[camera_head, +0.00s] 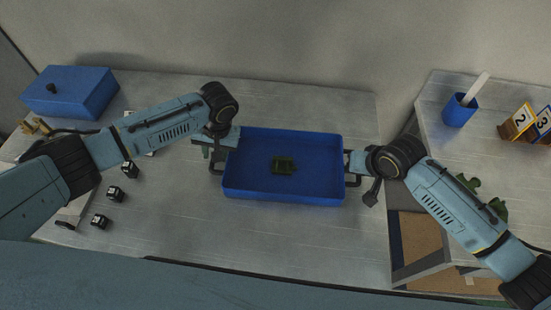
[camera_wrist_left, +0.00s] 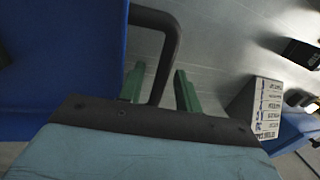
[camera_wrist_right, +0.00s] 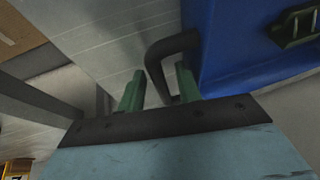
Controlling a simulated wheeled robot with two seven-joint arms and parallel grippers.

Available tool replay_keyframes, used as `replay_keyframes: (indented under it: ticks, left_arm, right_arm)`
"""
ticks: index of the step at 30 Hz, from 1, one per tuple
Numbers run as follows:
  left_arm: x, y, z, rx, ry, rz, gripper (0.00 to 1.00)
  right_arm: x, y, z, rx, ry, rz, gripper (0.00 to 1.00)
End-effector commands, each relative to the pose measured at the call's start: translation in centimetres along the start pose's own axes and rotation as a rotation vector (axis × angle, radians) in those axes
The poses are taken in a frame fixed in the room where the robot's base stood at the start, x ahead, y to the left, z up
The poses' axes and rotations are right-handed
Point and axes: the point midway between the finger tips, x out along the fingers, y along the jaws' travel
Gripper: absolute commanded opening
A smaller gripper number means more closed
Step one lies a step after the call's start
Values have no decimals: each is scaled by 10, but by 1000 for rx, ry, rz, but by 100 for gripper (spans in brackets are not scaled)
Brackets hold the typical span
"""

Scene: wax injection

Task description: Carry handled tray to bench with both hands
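The blue handled tray (camera_head: 235,182) rests on the grey table, with a small dark green part (camera_head: 284,166) lying in its middle. Its dark left handle (camera_wrist_left: 170,30) shows in the left wrist view, between the fingers of my left gripper (camera_wrist_left: 160,88). Those green fingers are apart, with visible gaps beside the bar. Its dark right handle (camera_wrist_right: 170,45) shows in the right wrist view, between the parted fingers of my right gripper (camera_wrist_right: 159,88). In the head view my wrists partly cover both handles.
A blue lidded box (camera_head: 70,92) stands at the back left, and several small black blocks (camera_head: 115,193) lie left of the tray. On the right, across a gap, a second grey bench (camera_head: 440,110) holds a blue cup (camera_head: 458,110), number markers (camera_head: 522,120) and green parts (camera_head: 495,208).

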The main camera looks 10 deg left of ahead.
Motion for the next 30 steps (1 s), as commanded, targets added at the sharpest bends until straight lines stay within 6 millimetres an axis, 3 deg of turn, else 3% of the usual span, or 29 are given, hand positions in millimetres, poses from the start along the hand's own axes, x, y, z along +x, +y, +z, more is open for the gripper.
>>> replay_keyframes:
  ticks: [8, 21, 30]
  left_arm:
    - [-12, 1, 0, 1, 1, 3, 34]
    - [-99, 1, 0, 2, 3, 3, 34]
    - [-121, 0, 0, 0, 1, 0, 34]
  right_arm:
    - [0, -1, 0, 0, 0, -2, 34]
    - [0, -1, 0, 0, 0, -3, 34]
    - [-5, -1, 0, -1, 1, -3, 34]
